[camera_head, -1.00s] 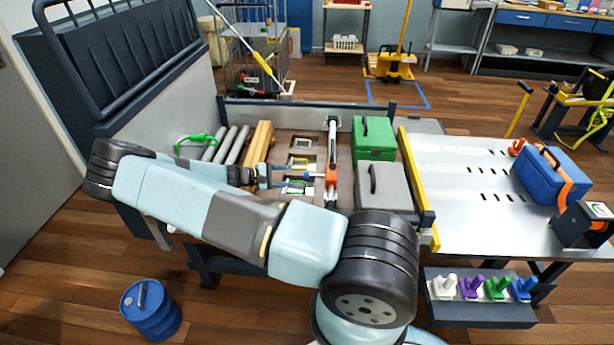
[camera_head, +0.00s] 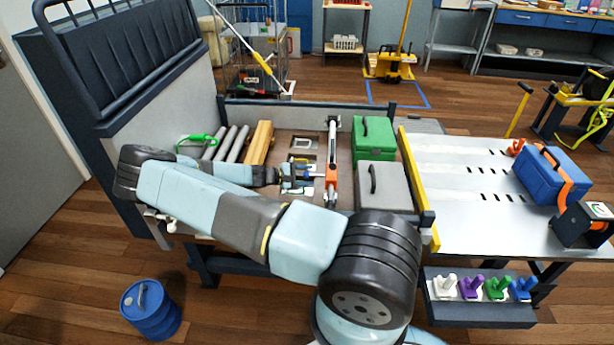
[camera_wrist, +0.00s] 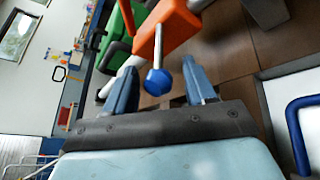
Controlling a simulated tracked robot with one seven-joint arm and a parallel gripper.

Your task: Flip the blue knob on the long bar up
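The long bar (camera_head: 333,140) runs front to back across the table, pale with an orange block (camera_head: 331,174) on its near part. The orange block (camera_wrist: 160,32) also shows large in the wrist view. The round blue knob (camera_wrist: 158,82) sticks out from it towards the wrist camera. My gripper (camera_wrist: 158,64) is open, with one blue finger on each side of the knob. Gaps show between the knob and both fingers, so it is not clamped.
A green case (camera_head: 374,140) and a grey case (camera_head: 382,188) stand close to the right of the bar. A wooden beam (camera_head: 258,143) and grey rolls (camera_head: 227,143) lie to the left. A metal side table (camera_head: 460,180) is farther right.

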